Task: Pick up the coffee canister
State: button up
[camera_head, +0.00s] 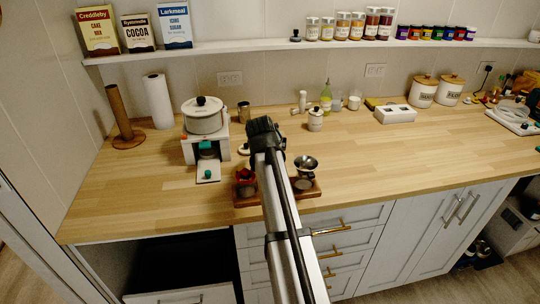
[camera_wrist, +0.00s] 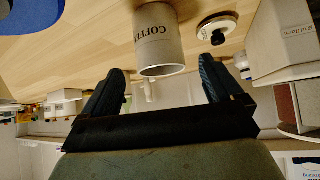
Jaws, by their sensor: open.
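The coffee canister (camera_wrist: 160,42) is a pale cylinder with dark "COFFEE" lettering, on the wooden counter in the wrist view. Its rim end faces the gripper and shows no lid. In the head view I cannot make it out; my gripper and arm likely cover it. My gripper (camera_head: 264,130) is over the counter, left of the picture's middle. In the wrist view my gripper (camera_wrist: 161,70) is open, its two dark fingers apart. The canister appears between and just beyond the fingertips, with a gap on both sides. Nothing is held.
A loose round lid with a dark knob (camera_wrist: 217,28) lies beside the canister. A white machine with a pot (camera_head: 204,117) stands left of my gripper. A wooden stand with a metal cup (camera_head: 306,165) is in front. Another small canister (camera_head: 315,120) stands behind right. Counter (camera_head: 420,150) is clear further right.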

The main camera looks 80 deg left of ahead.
jog(key=shift+x, duration=2.3)
jog(key=shift+a+r, duration=0.15)
jog(key=shift+c, duration=0.2)
jog(key=c, duration=1.2)
jog(key=shift+w+r, duration=0.1)
jog(key=shift+r, duration=0.05)
